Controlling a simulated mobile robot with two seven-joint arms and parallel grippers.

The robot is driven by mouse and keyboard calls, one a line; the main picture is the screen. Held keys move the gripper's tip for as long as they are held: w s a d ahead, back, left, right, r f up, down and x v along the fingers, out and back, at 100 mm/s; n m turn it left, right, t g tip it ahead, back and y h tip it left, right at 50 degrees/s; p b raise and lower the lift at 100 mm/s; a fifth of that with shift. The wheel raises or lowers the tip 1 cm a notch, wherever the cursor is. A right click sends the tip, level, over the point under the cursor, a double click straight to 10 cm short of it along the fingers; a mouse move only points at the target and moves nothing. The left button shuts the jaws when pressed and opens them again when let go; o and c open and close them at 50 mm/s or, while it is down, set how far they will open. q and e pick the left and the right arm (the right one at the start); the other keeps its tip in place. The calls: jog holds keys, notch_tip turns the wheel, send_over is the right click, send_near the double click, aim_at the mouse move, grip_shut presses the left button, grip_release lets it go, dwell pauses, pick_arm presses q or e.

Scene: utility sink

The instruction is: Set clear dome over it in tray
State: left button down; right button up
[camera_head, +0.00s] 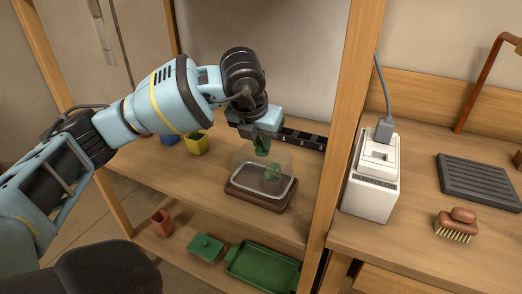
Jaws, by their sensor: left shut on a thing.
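My left gripper (262,143) points down above the shelf and is shut on the green knob of the clear dome (250,166). The see-through dome is upright over the brown tray (245,198), which lies on the wooden shelf. A small green thing (272,174) shows through the dome's wall, above the tray. The dome's pale lower rim lines up closely with the tray; I cannot tell whether it rests there or hangs slightly above. The fingertips are small and partly hidden. My right gripper is not in view.
A yellow cup (195,143) stands left on the shelf. A dark numbered strip (302,139) lies behind. A wooden post (345,120) rises to the right, beside a white box (371,180). Below are a green tray (262,268), green box (206,248) and reddish cup (162,222).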

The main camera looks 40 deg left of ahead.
pick_arm(q)
jog(key=shift+f, duration=1.55)
jog(key=c, duration=1.4)
grip_release()
jog(key=shift+f, duration=0.1)
jog(key=shift+s+r, duration=0.15)
jog(key=shift+r, duration=0.45)
jog(key=v, duration=1.1)
jog(key=shift+p, duration=0.4)
